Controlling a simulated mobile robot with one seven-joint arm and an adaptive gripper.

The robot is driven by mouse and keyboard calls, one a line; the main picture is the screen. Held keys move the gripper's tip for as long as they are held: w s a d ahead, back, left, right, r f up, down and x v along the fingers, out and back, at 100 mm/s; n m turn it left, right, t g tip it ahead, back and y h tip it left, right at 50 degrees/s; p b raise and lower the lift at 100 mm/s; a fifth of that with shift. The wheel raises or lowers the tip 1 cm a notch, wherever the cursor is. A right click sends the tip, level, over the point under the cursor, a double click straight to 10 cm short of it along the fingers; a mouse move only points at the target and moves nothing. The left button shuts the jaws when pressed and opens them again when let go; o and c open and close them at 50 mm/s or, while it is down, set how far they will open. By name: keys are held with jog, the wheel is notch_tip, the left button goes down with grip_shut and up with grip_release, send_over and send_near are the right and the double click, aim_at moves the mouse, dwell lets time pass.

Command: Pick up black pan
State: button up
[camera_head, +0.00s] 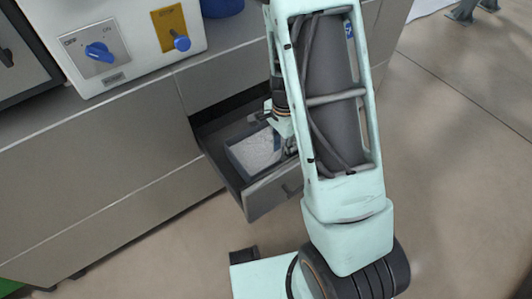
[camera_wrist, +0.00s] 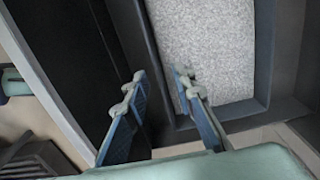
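The black pan, a dark rectangular container with a grey speckled filling or bottom, sits in the open drawer in the head view (camera_head: 234,160). In the wrist view its dark side wall (camera_wrist: 161,72) runs down between my fingers and the speckled surface fills the upper right. My gripper (camera_wrist: 158,84) is open, one finger on each side of that wall as seen from above. I cannot tell whether a finger touches it. In the head view my gripper (camera_head: 288,143) is at the pan's right side, partly hidden by my arm.
The open drawer (camera_head: 262,196) sticks out from a grey cabinet (camera_head: 110,165). A white control box (camera_head: 125,42) with blue knobs and a blue object (camera_head: 222,6) stand on top. Open floor (camera_head: 460,150) lies to the right.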

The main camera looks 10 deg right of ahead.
aim_at(281, 163)
jog(key=f+b, duration=0.1)
jog(key=f, duration=0.2)
jog(key=f+b, duration=0.2)
jog(key=f, duration=0.2)
jog(key=shift+s+d+f, duration=0.15)
jog(key=shift+s+d, duration=0.05)
grip_shut()
